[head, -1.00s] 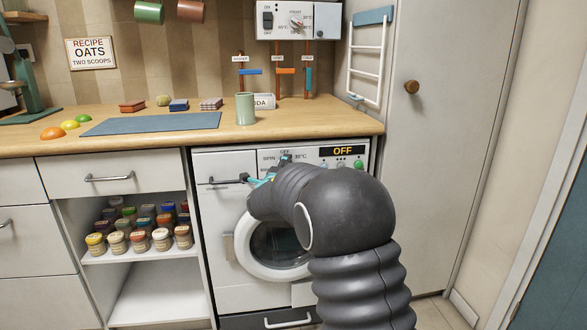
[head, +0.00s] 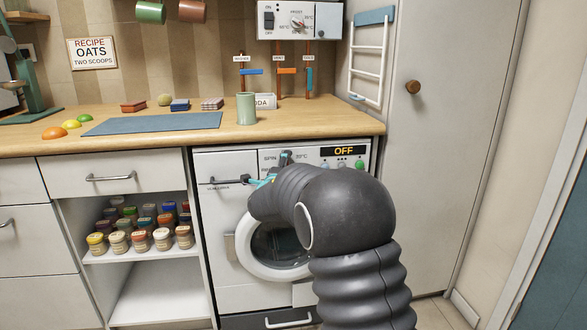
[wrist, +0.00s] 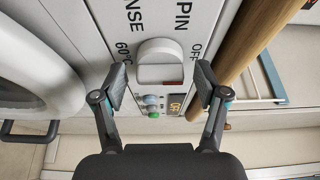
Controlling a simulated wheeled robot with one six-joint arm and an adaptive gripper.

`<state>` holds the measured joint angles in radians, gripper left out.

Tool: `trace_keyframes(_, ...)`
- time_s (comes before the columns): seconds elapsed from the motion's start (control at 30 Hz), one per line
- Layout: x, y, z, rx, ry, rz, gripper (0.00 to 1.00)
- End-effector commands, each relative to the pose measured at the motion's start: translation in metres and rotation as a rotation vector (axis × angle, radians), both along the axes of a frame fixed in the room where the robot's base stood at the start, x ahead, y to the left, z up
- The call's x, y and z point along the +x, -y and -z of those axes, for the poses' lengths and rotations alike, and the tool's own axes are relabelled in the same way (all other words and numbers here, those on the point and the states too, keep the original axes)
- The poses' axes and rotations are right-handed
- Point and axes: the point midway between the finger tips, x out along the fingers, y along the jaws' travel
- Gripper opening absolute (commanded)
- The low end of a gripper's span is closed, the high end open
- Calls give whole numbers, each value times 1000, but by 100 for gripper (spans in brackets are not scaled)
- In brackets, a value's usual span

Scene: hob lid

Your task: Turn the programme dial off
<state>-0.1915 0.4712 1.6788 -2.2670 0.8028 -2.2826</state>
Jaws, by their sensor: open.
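The programme dial (wrist: 160,62) is a pale, rounded knob on the white washing machine front (head: 222,163). In the wrist view the labels SPIN, OFF, 60°C and part of another word stand around it, and a red mark shows at its lower edge. I cannot tell which label the dial points at. My gripper (wrist: 160,82) is open, with one finger on each side of the dial and a visible gap to each. The display (head: 344,150) reads OFF.
A round door (head: 240,250) is below the panel, partly behind my arm. A green button (head: 360,163) is right of the dial. The wooden worktop edge (head: 300,138) runs just above the panel. A green cup (head: 246,108) stands on it. A tall cabinet (head: 440,140) is at right.

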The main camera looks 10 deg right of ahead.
Motion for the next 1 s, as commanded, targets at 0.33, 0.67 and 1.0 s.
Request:
trace_keyframes(0.33, -40, -18, -1, 0, 0, -3, 73)
trace_keyframes(0.67, -95, -40, 0, 0, -1, -2, 73)
trace_keyframes(1.0, -111, -46, 1, 0, 0, -1, 73)
